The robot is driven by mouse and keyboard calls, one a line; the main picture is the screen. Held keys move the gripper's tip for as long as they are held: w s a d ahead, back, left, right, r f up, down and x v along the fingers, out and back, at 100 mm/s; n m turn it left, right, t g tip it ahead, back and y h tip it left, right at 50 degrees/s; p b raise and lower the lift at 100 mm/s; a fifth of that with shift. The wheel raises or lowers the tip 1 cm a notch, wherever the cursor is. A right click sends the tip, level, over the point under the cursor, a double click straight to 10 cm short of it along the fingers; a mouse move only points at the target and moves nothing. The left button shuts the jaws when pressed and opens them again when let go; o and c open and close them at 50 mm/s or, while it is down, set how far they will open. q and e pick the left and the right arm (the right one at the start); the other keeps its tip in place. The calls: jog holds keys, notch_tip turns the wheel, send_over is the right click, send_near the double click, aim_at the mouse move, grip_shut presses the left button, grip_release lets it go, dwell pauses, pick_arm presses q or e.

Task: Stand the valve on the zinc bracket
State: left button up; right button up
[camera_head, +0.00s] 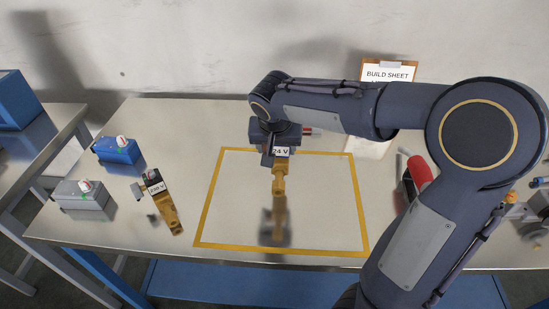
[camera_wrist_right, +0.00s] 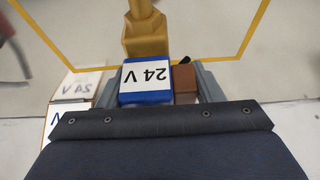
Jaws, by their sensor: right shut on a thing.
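My right gripper (camera_head: 273,140) is shut on a valve (camera_head: 280,168) with a "24 V" label and a brass body hanging below. In the right wrist view, its blue top (camera_wrist_right: 146,82) sits between my fingers (camera_wrist_right: 158,88), beside a small brown block. The valve is above the yellow-outlined area; I cannot tell its exact height. A grey box-like piece (camera_head: 82,202) with a white and red top stands on the left of the table; it may be the zinc bracket, but I cannot confirm. My left gripper is not in view.
A similar blue piece (camera_head: 118,152) and a "230 V" valve (camera_head: 160,200) are on the left. A build sheet (camera_head: 388,75) stands at the back wall. A red cylinder (camera_head: 419,171) is at right. The yellow outline (camera_head: 205,218) holds mostly free, reflective tabletop.

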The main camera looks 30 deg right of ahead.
aim_at(275, 150)
jog(key=w+f, duration=0.1)
jog(key=w+d+f, duration=0.1)
jog(key=f, duration=0.1)
jog(key=w+f, duration=0.1)
jog(key=shift+w+d+f, duration=0.15)
jog(key=shift+d+f, duration=0.1)
jog(key=shift+f, duration=0.05)
jog(key=shift+w+f, duration=0.15)
jog(key=shift+f, duration=0.75)
jog(key=shift+w+f, duration=0.1)
jog(key=shift+f, duration=0.8)
jog(key=shift+f, duration=0.15)
jog(key=o, duration=1.4)
